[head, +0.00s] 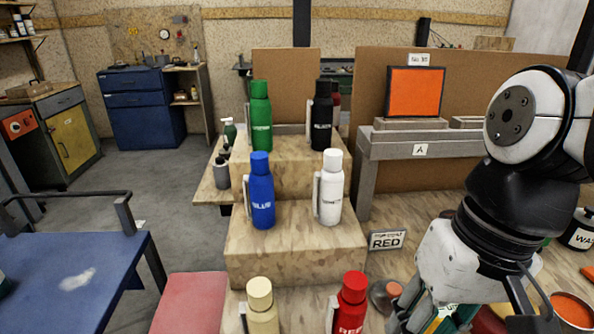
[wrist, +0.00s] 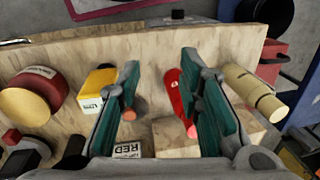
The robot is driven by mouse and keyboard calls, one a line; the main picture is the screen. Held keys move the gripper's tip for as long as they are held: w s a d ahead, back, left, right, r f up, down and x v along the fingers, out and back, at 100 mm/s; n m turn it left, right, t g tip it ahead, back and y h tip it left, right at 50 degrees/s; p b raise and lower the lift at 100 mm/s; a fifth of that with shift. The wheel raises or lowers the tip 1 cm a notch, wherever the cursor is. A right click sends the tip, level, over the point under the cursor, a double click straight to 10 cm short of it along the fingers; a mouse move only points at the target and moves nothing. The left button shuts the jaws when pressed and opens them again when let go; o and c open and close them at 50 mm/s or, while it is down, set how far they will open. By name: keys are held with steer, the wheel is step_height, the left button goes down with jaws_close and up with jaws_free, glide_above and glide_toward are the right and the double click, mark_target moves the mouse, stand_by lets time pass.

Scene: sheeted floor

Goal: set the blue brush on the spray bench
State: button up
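A blue bottle-shaped piece (head: 262,192) with a label reading BLUE stands upright on the middle wooden step, with a pale strip at its left side. It is the only upright blue piece on the steps; I make out no bristles. A grey bench (head: 408,146) marked A, taken as the spray bench, stands behind and to the right, with an orange panel (head: 414,92) above it. My gripper (wrist: 160,66) is open, with nothing held between its teal fingers. In the head view it hangs low at the right, well apart from the blue piece; its fingertips are hidden there.
Similar green (head: 261,118), black (head: 322,115), white (head: 330,190), cream (head: 261,308) and red (head: 351,305) pieces stand on the steps. A RED sign (head: 387,240) is near my gripper. A blue table (head: 60,275) is at left. Open floor lies behind it.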

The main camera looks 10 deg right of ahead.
steer(key=shift+s+d+r+n+t+h, duration=0.1)
steer(key=shift+d+r+n+t+h, duration=0.15)
steer(key=shift+n+t+h, duration=0.25)
steer(key=shift+s+d+r+n+t+h, duration=0.1)
steer(key=shift+d+r+n+t+h, duration=0.1)
steer(key=shift+n+t+h, duration=0.25)
step_height(320, 180, up, 12)
steer(key=t+p, duration=0.2)
steer(key=p, duration=0.8)
steer(key=shift+d+p, duration=0.15)
steer(key=shift+p, duration=0.15)
steer(key=shift+r, duration=0.1)
